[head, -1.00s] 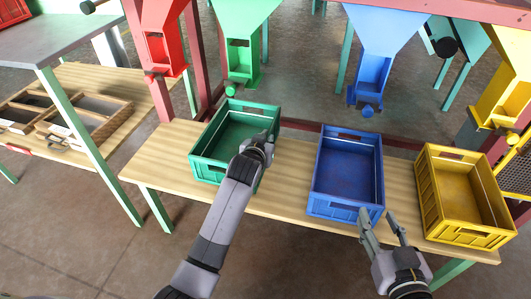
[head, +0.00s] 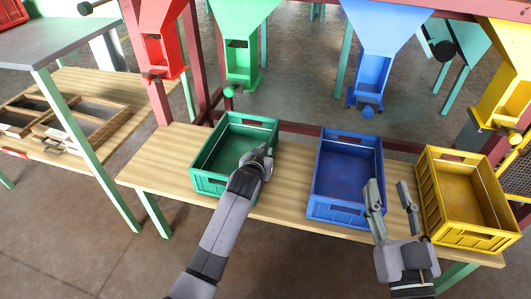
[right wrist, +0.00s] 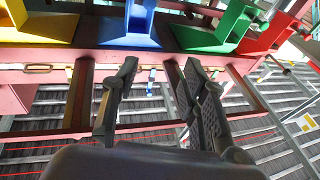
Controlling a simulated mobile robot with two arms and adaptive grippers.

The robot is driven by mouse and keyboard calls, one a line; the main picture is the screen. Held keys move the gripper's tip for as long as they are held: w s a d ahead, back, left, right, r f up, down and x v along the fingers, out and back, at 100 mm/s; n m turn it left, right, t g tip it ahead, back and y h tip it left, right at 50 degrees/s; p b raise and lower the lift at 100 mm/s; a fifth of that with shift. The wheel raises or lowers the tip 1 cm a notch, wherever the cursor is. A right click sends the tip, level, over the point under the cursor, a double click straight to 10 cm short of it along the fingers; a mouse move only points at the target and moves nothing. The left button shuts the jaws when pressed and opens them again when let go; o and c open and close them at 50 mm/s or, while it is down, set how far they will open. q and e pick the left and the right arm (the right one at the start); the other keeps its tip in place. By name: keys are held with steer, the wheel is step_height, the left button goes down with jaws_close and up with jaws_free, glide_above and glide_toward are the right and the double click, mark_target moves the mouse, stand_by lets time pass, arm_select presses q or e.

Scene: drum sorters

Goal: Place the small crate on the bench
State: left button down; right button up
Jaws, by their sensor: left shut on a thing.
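The green crate (head: 208,183) stands on the left part of the wooden bench (head: 158,160), near its front edge. It looks upright and empty. My left gripper (head: 263,160) is shut on its right side wall; the fingertips are partly hidden. The blue crate (head: 342,213) and the yellow crate (head: 465,237) stand farther right on the same bench. My right gripper (head: 389,190) is open and empty, in front of the gap between blue and yellow. Its two apart fingers also show in the right wrist view (right wrist: 160,75), with nothing between them.
Red (head: 160,45), green (head: 240,60), blue (head: 372,75) and yellow (head: 505,95) chutes hang behind the bench. At left, a grey-topped table (head: 60,38) stands by a low wooden table holding trays (head: 85,118). The bench's left end is bare.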

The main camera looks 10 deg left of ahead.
arm_select(q)
steer(key=c, duration=2.2)
jaws_free()
steer(key=shift+f, duration=0.1)
steer(key=shift+c, duration=0.2)
steer(key=o, duration=0.5)
steer(key=shift+c, duration=0.2)
